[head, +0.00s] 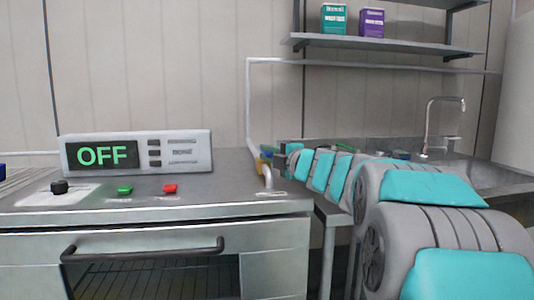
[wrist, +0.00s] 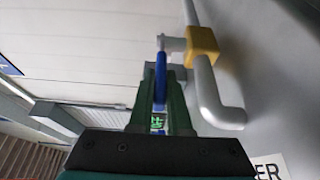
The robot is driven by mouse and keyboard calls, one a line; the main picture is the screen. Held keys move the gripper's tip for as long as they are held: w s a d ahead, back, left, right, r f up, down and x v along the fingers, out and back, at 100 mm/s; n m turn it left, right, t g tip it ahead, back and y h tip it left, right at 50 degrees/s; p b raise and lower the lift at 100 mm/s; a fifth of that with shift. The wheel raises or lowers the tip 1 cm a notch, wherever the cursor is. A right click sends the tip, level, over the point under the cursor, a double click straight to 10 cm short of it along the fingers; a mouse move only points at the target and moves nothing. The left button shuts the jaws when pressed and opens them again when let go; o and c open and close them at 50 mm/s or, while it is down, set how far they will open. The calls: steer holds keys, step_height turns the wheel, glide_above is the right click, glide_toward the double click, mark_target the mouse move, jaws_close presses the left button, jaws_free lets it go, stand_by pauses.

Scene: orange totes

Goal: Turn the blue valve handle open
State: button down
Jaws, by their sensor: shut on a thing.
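The blue valve handle (wrist: 160,78) shows in the wrist view as a narrow blue lever between the two fingers of my gripper (wrist: 164,84). The fingers are shut on it. The handle's upper end meets a grey stem beside the yellow valve body (wrist: 203,42), which sits on a white pipe (wrist: 209,92). In the head view my gripper (head: 277,150) reaches to the pipe (head: 267,178) at the right end of the counter. The yellow valve body is mostly hidden there, and I cannot make out the handle clearly.
A control box (head: 137,152) reading OFF stands on the metal counter (head: 225,190), behind a black knob (head: 59,187), a green button (head: 125,189) and a red button (head: 170,188). A sink faucet (head: 428,125) and a wall shelf (head: 390,44) with two boxes are at right.

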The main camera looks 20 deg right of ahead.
steer(key=c, duration=0.9)
jaws_free()
steer(key=shift+o, duration=0.2)
steer(key=shift+s+d, duration=0.25)
steer(key=shift+s, duration=1)
steer(key=shift+s+d, duration=0.3)
steer(key=shift+s, duration=0.95)
steer(key=shift+s+d, duration=0.25)
steer(key=shift+s, duration=1)
steer(key=shift+s, duration=0.1)
